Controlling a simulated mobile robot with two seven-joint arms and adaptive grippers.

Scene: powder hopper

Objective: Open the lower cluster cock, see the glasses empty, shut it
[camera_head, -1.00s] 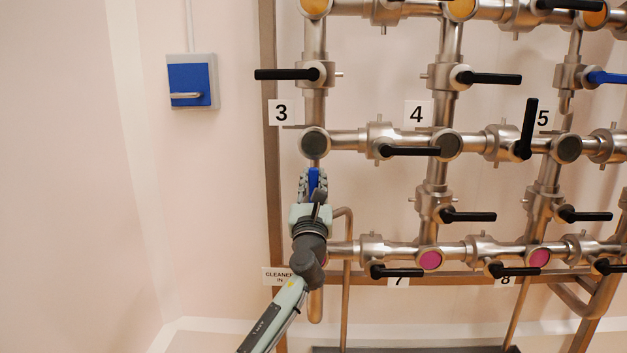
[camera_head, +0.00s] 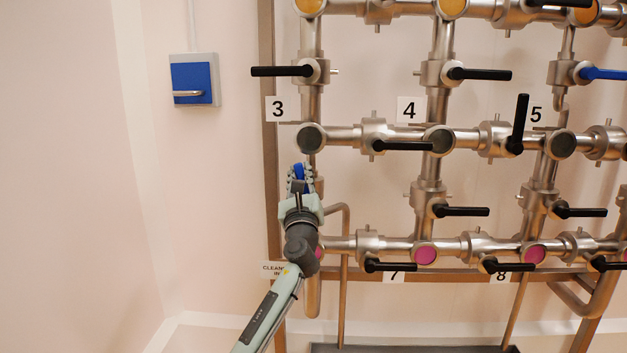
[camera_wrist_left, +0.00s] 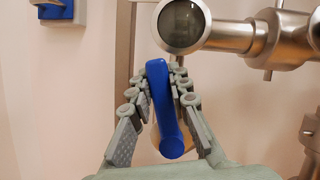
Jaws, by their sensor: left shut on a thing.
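My left gripper (camera_head: 300,178) is shut on a blue cock handle (camera_head: 298,170), just below the dark grey sight glass (camera_head: 311,138) near label 3. The handle points up with its top leaning a little left. In the left wrist view the blue handle (camera_wrist_left: 166,110) stands between the two jointed fingers (camera_wrist_left: 160,92), with the dark round glass (camera_wrist_left: 182,27) above it. The cock's body is mostly hidden behind the gripper. Two more dark glasses (camera_head: 438,140) (camera_head: 562,144) sit along the same pipe. Magenta glasses (camera_head: 425,254) (camera_head: 534,253) sit on the lower pipe. My right gripper is out of view.
Several black-handled cocks (camera_head: 402,146) stick out from the pipes to the right. Another blue handle (camera_head: 603,74) is at upper right. A blue wall box (camera_head: 192,80) hangs at left.

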